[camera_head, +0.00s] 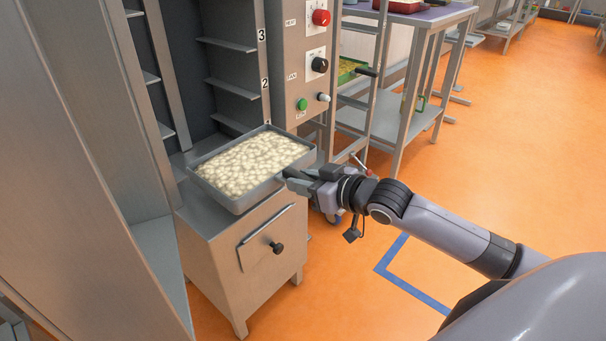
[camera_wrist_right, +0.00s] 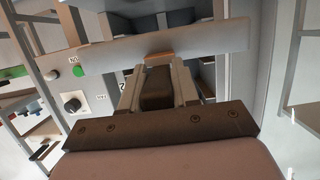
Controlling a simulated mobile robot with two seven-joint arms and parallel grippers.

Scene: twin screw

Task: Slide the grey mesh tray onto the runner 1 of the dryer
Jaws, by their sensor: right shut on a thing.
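The grey tray (camera_head: 235,204) is filled with pale pieces and sits roughly level at the mouth of the dryer (camera_head: 290,60), above its lower cabinet. My right gripper (camera_head: 287,176) is shut on the tray's near right edge. In the right wrist view, the tray's grey wall (camera_wrist_right: 215,40) crosses in front of the fingers (camera_wrist_right: 158,82). Runners labelled 3 (camera_head: 228,44) and 2 (camera_head: 232,88) show above the tray. A runner (camera_head: 230,122) lies just behind the tray, its label mostly hidden. Whether the tray rests on it I cannot tell. My left gripper is out of view.
A grey dryer door or panel (camera_head: 75,130) stands at the left. A rack (camera_head: 350,110) and a metal table (camera_head: 420,75) stand behind at the right. Orange floor is clear at the right.

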